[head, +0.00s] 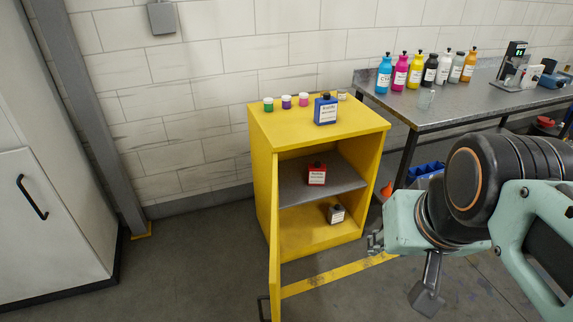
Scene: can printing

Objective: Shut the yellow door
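The yellow door (275,240) belongs to a yellow cabinet (263,160) in the middle of the head view. The door stands wide open at the cabinet's left side and swings out toward me, seen almost edge-on. A dark handle shows low at its left, near the bottom of the picture. My gripper (427,298) is at the lower right, to the right of the door and in front of the cabinet's right side, apart from both. The wrist partly hides it, and I cannot make out both fingers clearly. I see nothing held.
A red container (316,174) and a grey container (336,214) stand inside the cabinet. A blue container (326,109) and small jars stand on top. A metal table (450,108) with bottles is at right, a grey locker (50,220) at left. Floor left of the door is clear.

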